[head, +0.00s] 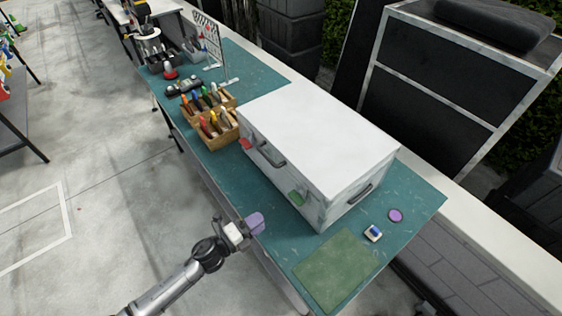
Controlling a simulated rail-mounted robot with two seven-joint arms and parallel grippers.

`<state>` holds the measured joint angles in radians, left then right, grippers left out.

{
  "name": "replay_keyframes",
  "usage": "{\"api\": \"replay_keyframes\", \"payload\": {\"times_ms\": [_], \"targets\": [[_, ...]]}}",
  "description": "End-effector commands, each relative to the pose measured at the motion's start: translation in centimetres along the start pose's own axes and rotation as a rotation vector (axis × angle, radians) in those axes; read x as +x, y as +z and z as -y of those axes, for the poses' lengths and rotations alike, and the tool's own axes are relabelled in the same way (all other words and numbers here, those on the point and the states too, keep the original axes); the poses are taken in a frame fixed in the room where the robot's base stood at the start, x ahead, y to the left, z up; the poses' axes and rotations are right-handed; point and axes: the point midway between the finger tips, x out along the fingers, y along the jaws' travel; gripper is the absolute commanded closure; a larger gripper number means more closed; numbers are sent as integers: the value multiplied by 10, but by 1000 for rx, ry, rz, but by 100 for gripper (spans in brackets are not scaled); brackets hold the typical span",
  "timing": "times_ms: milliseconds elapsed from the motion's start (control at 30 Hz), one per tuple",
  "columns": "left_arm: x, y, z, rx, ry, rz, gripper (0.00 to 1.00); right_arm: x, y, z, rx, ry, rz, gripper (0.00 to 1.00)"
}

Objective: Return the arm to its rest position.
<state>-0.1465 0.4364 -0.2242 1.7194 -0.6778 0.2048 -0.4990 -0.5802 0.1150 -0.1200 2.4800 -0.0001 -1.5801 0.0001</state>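My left arm comes in from the bottom left. Its gripper (254,223), white with a lilac end, is at the front edge of the green-topped bench (270,210), left of the white case. Whether the lilac part is the fingers or something held is unclear, and the finger gap cannot be made out. My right gripper is not in view.
The large white case (320,140) stands on the bench. A green mat (336,270), a small white-and-blue item (373,233) and a purple disc (396,215) lie nearer. Wooden racks (212,130) hold coloured-handled tools. Open concrete floor (110,210) lies left.

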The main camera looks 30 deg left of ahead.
Motion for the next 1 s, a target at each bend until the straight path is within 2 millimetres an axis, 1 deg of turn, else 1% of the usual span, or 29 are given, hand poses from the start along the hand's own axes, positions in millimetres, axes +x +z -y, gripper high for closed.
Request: {"api": "replay_keyframes", "payload": {"times_ms": [233, 333, 467, 500, 600, 700, 767, 867, 967, 1000], "targets": [[0, 0, 0, -31, 2, 4, 64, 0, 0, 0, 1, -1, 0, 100], [-1, 15, -8, -87, 46, 94, 64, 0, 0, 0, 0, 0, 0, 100], [-8, 46, -25, -219, 131, 311, 64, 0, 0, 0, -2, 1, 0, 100], [-12, 55, -27, -271, 154, 389, 64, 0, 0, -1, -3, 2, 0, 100], [-24, 71, -27, -415, 195, 578, 64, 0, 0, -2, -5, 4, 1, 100], [-38, 79, -21, -562, 230, 750, 64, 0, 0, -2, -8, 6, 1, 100], [-46, 77, -16, -659, 252, 843, 64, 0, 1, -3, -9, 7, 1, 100], [-61, 64, -7, -817, 298, 974, 64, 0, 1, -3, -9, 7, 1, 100], [-80, 42, -3, -955, 366, 1069, 64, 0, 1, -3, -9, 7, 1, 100], [-87, 32, -1, -1004, 395, 1098, 64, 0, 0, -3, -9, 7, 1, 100]]}}
